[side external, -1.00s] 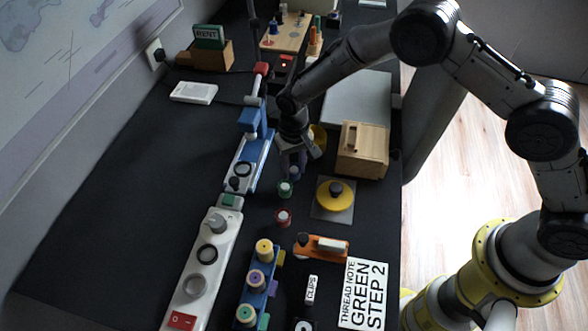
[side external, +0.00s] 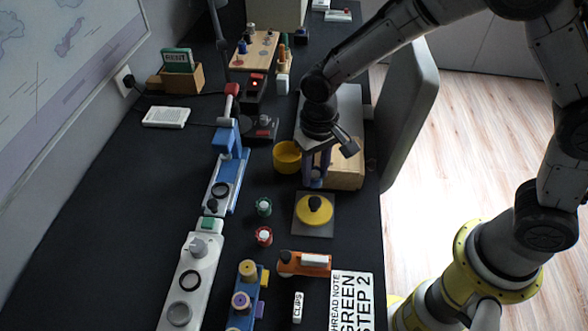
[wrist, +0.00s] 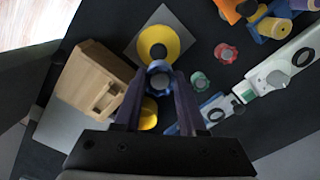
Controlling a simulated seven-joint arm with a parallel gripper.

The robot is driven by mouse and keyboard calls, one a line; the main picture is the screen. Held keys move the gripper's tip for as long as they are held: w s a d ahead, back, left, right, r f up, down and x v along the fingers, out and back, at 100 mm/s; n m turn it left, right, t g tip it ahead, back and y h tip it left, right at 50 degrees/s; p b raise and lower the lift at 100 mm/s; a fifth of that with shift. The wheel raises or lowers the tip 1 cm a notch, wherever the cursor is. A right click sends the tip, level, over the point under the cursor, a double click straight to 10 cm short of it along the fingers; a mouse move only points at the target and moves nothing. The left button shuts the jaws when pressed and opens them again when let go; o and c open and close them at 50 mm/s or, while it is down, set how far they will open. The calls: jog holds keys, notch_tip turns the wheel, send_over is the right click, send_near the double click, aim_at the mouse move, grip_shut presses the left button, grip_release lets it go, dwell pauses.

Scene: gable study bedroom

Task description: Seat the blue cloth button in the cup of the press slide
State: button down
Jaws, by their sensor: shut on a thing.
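My gripper (side external: 316,181) is shut on the blue cloth button (wrist: 158,76), which has a pale round face. In the side view, it holds the button in front of the wooden box, just beyond the yellow disc. The blue press (side external: 224,178) stands left of my gripper. Its low slide carries a dark ring-shaped cup (side external: 221,190) and a black knob. The press shows partly in the wrist view (wrist: 220,106), right of my fingers. I cannot see into the cup clearly.
Green (side external: 264,207) and red (side external: 264,236) buttons stand between press and yellow disc (side external: 314,210). A yellow bowl (side external: 287,157) and wooden box (side external: 345,172) are close to my gripper. A white device (side external: 190,275) adjoins the press.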

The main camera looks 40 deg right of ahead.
jog(key=shift+s+d+r, duration=0.25)
jog(key=shift+s+r, duration=0.05)
jog(key=shift+s, duration=0.3)
jog(key=shift+s+d+r, duration=0.25)
jog(key=shift+s, duration=0.35)
jog(key=w+a+r+m, duration=0.1)
jog(key=w+a+r, duration=0.2)
jog(key=w+a, duration=0.15)
send_over(221, 192)
notch_tip(221, 192, down, 10)
jog(key=shift+f, duration=0.15)
notch_tip(221, 192, down, 3)
jog(key=shift+f, duration=0.15)
jog(key=shift+f, duration=0.25)
